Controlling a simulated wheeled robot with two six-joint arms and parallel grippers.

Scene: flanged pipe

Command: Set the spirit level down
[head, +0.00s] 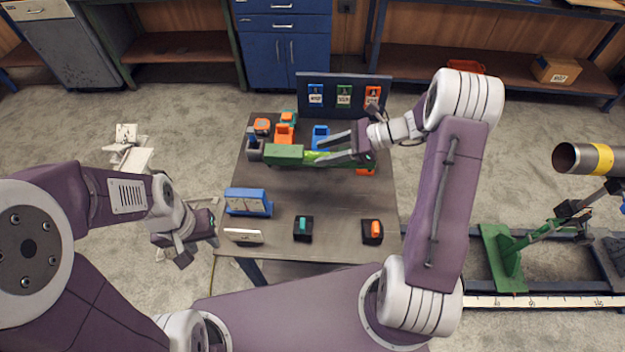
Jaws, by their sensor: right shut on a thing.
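The spirit level is a long green bar (285,155) with a yellow-green part near its middle. It is at the back half of the dark table (270,185). My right gripper (325,151) reaches in from the right and is shut on the level around its middle, covering part of it. I cannot tell whether the level touches the table or is held just above it. My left gripper (202,253) is off the table's left edge, with its fingers apart and nothing between them.
Orange and blue tools and holders (284,132) stand behind the level. A dark panel (344,96) with coloured labels stands at the back. A blue case (248,202), a white block (243,236) and two small dark holders (303,229) are in front. The table's middle is clear.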

